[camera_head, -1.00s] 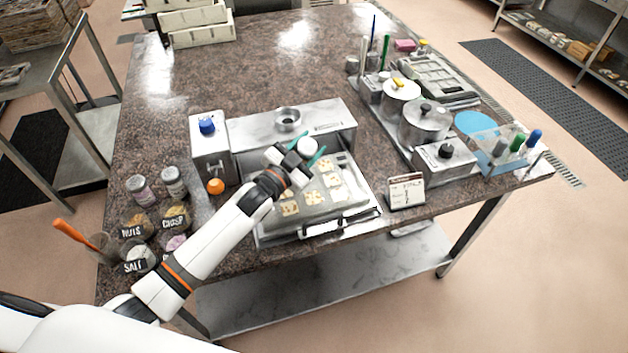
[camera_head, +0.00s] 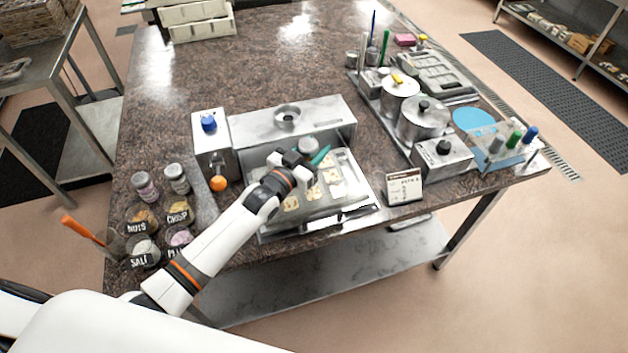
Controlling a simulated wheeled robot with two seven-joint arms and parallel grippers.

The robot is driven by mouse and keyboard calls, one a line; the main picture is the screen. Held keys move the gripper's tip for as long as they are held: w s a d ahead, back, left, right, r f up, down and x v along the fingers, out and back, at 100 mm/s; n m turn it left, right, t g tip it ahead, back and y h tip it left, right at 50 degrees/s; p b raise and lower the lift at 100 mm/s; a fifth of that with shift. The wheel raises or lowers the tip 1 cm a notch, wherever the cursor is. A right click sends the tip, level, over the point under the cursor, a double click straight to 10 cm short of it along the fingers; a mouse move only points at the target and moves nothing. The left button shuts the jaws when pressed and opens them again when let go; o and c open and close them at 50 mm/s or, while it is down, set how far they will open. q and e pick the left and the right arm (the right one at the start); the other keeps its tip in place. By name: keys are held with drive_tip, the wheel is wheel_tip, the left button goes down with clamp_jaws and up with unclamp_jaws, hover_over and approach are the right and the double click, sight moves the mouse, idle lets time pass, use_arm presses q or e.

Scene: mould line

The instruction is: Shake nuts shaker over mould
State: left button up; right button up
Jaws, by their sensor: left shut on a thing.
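My left gripper (camera_head: 311,160) is over the far part of the mould (camera_head: 352,192), shut on a small shaker (camera_head: 308,145) with a grey top; its teal fingertip shows to the right of the shaker. The shaker's label is hidden, and its exact tilt is hard to tell. The mould is a pale tray in the metal station near the table's front edge, with several cream and brown patches in its cavities. My forearm covers its left part. My right gripper is out of view.
Two more shakers (camera_head: 146,187) (camera_head: 177,179) stand left, behind labelled bowls (camera_head: 141,218). Pots (camera_head: 422,120) and a small sign (camera_head: 403,187) stand right. The table's back middle is clear.

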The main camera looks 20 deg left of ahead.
sight(313, 140)
use_arm(q)
drive_tip(key=shift+r+p, duration=1.8)
drive_tip(key=shift+r, duration=0.3)
drive_tip(key=shift+f, duration=0.15)
